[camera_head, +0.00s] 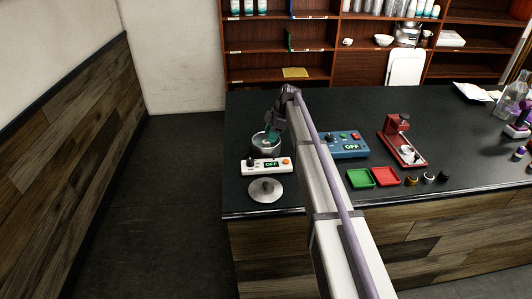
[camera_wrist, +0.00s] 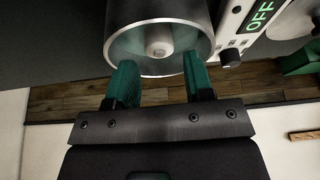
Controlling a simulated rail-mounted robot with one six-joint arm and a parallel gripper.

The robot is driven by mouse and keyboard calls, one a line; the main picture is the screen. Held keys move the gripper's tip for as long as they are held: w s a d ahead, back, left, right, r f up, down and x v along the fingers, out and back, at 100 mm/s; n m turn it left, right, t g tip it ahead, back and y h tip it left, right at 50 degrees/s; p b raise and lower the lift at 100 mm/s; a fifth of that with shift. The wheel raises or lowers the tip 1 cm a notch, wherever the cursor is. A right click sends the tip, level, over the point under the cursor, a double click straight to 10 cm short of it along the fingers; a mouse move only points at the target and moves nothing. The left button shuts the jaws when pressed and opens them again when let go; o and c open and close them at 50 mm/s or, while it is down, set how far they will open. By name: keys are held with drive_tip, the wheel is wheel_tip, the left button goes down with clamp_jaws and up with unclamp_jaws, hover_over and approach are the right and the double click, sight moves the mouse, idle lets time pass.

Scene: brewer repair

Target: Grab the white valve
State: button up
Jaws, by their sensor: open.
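A metal pot (camera_head: 266,150) stands open on the dark counter at the left, and its rim and inside fill the top of the wrist view (camera_wrist: 112,28). A pale round piece (camera_wrist: 160,40), probably the white valve, sits in the middle inside the pot. My gripper (camera_wrist: 159,68) has green fingers spread apart with nothing between them. The fingers point at the pot's mouth, on either side of the pale piece. In the head view my gripper (camera_head: 271,129) is over the pot and hides part of it; the valve cannot be made out there.
A white control box (camera_head: 264,166) reading OFF and a metal lid (camera_head: 265,190) lie in front of the pot. A blue control box (camera_head: 346,145), a green tray (camera_head: 360,178), a red tray (camera_head: 387,177) and a red stand (camera_head: 400,145) are to the right.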

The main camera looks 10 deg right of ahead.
sight(266, 144)
drive_tip(key=b+x, duration=0.5)
drive_tip(key=shift+f, duration=0.25)
drive_tip(key=shift+r, duration=0.3)
drive_tip(key=c, duration=0.8)
